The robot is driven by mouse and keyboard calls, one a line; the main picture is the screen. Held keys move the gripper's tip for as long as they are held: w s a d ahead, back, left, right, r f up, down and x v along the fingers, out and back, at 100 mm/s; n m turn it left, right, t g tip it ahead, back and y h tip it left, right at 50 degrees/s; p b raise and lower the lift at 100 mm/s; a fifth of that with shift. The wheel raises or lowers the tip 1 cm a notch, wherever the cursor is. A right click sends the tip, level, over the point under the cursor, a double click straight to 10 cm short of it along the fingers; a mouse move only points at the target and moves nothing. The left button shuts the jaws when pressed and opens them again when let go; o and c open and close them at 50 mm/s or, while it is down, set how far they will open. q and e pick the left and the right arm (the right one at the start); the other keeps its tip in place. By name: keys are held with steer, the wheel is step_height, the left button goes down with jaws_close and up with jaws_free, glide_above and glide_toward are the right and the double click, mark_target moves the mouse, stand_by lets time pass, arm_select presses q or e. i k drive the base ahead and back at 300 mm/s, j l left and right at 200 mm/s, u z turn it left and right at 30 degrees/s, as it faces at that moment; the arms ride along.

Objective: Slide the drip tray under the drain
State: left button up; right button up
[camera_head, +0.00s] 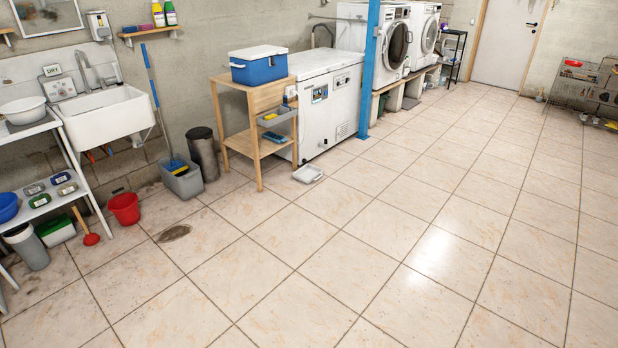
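A small, shallow white tray (308,173), which looks like the drip tray, lies flat on the floor tiles. It is close to the front corner of a white chest unit (328,100), and looks empty. A dark round stain (173,233) marks the floor at left. Neither of my grippers is in view.
A wooden stand (238,139) with a blue cooler (258,69) stands left of the white unit. A blue post (368,75) rises at its right. A grey bucket (182,180) and red bucket (124,208) stand at left. The floor in front is clear.

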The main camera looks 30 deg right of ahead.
mark_target(308, 173)
steer(key=i+l+z, duration=0.1)
steer(key=i, duration=1.7)
steer(key=i+z, duration=0.15)
steer(key=i, duration=1.65)
steer(key=i+j+z, duration=0.15)
steer(key=i, duration=0.75)
